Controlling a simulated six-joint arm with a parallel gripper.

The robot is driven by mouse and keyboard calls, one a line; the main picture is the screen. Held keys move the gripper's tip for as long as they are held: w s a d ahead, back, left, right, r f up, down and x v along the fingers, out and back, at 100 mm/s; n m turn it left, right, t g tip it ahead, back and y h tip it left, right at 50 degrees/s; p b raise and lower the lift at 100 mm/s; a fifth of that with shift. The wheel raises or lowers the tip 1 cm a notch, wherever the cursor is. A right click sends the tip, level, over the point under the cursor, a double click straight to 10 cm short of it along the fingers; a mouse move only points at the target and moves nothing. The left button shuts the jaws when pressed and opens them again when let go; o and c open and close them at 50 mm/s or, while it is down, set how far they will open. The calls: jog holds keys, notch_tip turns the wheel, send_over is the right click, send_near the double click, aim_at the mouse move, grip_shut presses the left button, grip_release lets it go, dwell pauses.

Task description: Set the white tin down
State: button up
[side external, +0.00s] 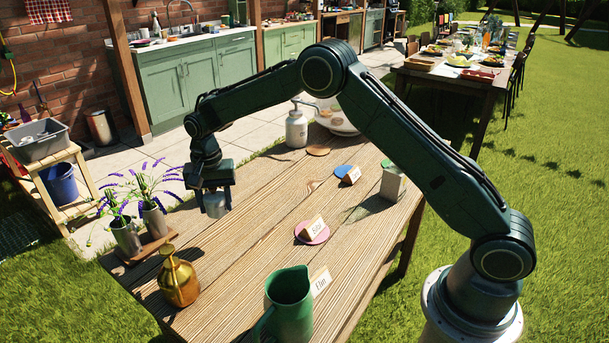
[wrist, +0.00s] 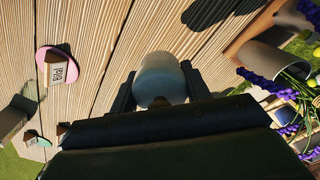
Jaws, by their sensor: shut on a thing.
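The white tin (side external: 215,205) is small and pale, held in my gripper (side external: 212,192) over the left part of the wooden table. In the wrist view the tin (wrist: 158,75) sits between the two dark fingers of my gripper (wrist: 158,88), which are shut on it. A blue round mat (side external: 344,172) with a card lies farther right.
Lavender pots (side external: 153,219) on a small wooden board stand left of my gripper. A brass bottle (side external: 178,277) and a green jug (side external: 290,297) stand near the front. A white pump bottle (side external: 297,130) and a brown round mat (side external: 318,150) are at the back. Planks between are bare.

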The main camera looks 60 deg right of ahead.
aim_at(223, 241)
jog(key=shift+f, duration=4.7)
jog(key=shift+f, duration=0.15)
jog(key=o, duration=1)
notch_tip(223, 241, up, 11)
jog(key=shift+r, duration=0.7)
